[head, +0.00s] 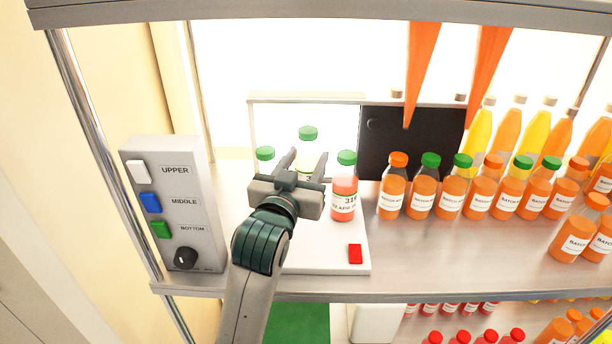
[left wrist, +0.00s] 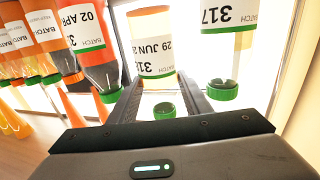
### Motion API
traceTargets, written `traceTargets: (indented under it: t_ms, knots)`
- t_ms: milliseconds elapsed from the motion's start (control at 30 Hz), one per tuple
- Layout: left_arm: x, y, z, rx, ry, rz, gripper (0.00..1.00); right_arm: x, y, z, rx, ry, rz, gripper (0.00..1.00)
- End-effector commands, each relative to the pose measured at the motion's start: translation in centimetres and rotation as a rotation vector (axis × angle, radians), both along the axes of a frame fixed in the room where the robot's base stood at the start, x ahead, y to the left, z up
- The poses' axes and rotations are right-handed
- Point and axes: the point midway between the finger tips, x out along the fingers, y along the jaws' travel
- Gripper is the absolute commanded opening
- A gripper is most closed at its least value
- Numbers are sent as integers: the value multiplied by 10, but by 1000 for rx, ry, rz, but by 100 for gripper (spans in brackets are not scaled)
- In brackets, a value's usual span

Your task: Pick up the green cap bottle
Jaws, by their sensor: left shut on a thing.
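Three green-capped bottles stand in a row at the white sample stand in the head view. My left gripper (head: 307,163) is shut on the middle one, a pale yellow bottle (head: 308,146), with a finger on each side. My right gripper is not in view.
A control box (head: 172,205) with buttons and a knob stands at left. A red button (head: 355,254) is on the white base (head: 325,258). A dark panel (head: 385,150) and several orange bottles (head: 422,192) fill the right. Two orange cones (head: 420,70) hang above.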

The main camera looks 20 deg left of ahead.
Motion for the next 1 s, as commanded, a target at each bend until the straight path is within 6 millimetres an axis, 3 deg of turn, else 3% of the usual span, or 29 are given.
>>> traceTargets:
  t_ms: [200,400,1000]
  knots:
    - [0,0,32,-2,-7,-1,14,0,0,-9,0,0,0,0]
    - [0,0,50,-1,-4,0,14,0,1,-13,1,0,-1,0]
    - [0,0,56,0,-1,-1,14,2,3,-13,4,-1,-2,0]
